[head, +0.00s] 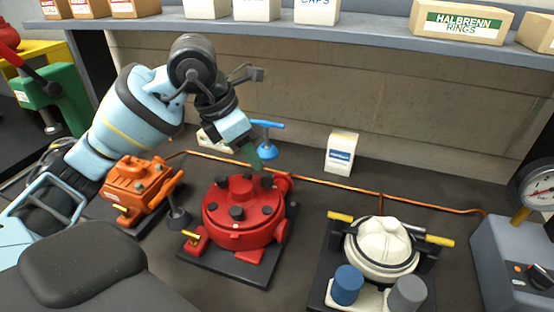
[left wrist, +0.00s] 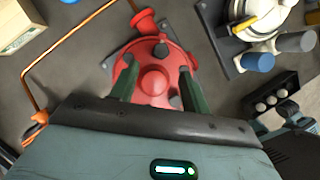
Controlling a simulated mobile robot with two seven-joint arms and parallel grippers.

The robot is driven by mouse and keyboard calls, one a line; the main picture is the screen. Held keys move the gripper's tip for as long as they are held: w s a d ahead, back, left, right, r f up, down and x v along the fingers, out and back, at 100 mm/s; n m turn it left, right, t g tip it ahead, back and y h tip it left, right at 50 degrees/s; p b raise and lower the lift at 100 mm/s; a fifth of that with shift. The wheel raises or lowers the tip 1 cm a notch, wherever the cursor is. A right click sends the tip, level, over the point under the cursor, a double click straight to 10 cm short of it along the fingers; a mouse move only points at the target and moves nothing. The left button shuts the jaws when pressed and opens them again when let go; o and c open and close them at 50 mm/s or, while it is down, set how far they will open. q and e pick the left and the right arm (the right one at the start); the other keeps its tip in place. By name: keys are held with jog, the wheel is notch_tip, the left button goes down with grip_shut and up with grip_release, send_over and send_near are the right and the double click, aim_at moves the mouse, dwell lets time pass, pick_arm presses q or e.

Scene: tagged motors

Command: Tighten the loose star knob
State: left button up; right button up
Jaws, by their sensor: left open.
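The red round motor (head: 240,232) sits on a dark base plate in the middle of the bench. Several dark knobs stand on its top, among them a front one (head: 236,213); I cannot tell by eye which is loose. My left gripper (head: 256,158) is above and behind the red motor, pointing down, and holds nothing. In the left wrist view, its green fingers (left wrist: 158,84) are spread apart over the red motor's top (left wrist: 155,82), and partly cover its sides. My right gripper is not in view.
An orange motor (head: 138,185) stands left and a white motor (head: 382,246) right. A gauge unit (head: 508,262) is far right, below a shelf (head: 370,32).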

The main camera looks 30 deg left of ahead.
aim_at(265, 180)
pick_arm(q)
jog(key=shift+s, duration=0.2)
jog(key=shift+f, duration=0.1)
jog(key=x, duration=0.7)
jog(key=shift+w+d+f, duration=0.1)
jog(key=shift+f, duration=0.05)
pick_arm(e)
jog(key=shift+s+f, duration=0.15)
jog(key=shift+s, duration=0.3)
pick_arm(q)
jog(key=c, duration=1)
